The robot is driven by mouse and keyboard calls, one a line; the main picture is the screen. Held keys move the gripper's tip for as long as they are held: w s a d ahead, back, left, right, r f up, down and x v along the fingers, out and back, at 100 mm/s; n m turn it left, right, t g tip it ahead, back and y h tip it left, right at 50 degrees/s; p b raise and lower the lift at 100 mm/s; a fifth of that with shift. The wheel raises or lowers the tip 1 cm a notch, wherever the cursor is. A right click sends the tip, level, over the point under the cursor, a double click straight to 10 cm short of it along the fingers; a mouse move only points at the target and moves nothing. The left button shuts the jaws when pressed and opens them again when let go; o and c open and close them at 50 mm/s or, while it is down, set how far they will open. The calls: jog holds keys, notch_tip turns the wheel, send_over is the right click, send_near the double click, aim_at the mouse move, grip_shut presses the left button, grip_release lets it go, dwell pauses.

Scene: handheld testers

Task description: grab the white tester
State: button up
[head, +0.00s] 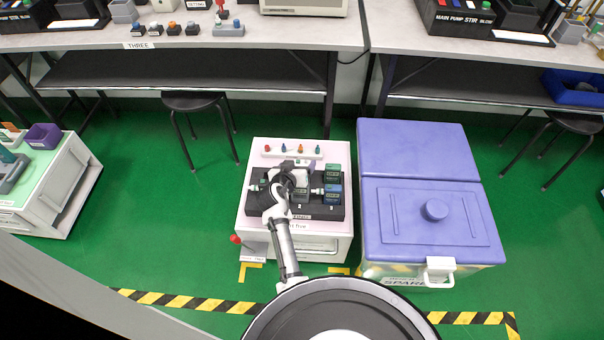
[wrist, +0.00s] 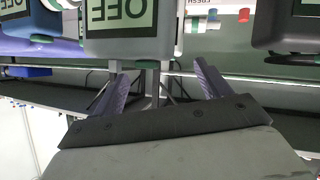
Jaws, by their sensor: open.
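My gripper (wrist: 162,82) is open in the wrist view, with its two fingers apart and nothing between them. A grey-bodied tester (wrist: 130,48) with a pale screen reading OFF upside down is just beyond the fingertips. A blue tester (wrist: 28,46) is left of it, and a dark grey tester (wrist: 290,38) is at the right edge. In the head view, my arm hangs over the black tray (head: 325,212) and hides part of it. A grey tester (head: 301,195), a green tester (head: 333,171) and a blue tester (head: 334,193) show there. I cannot pick out a clearly white tester.
The tray sits on a white cabinet (head: 258,151) with a rack of small coloured pieces (head: 292,154) behind it. A purple-lidded bin (head: 410,225) stands close on the right. A stool (head: 193,101) and workbenches (head: 250,40) are behind. Green floor is free at left.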

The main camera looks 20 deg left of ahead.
aim_at(301, 160)
jog(key=shift+a+f+x, duration=0.15)
jog(key=shift+f+x, duration=0.05)
jog(key=shift+x, duration=1.05)
jog(key=shift+a+f+x, duration=0.1)
jog(key=shift+f+x, duration=0.05)
jog(key=shift+x, duration=1.1)
jog(key=shift+s, duration=0.2)
jog(key=c, duration=1.4)
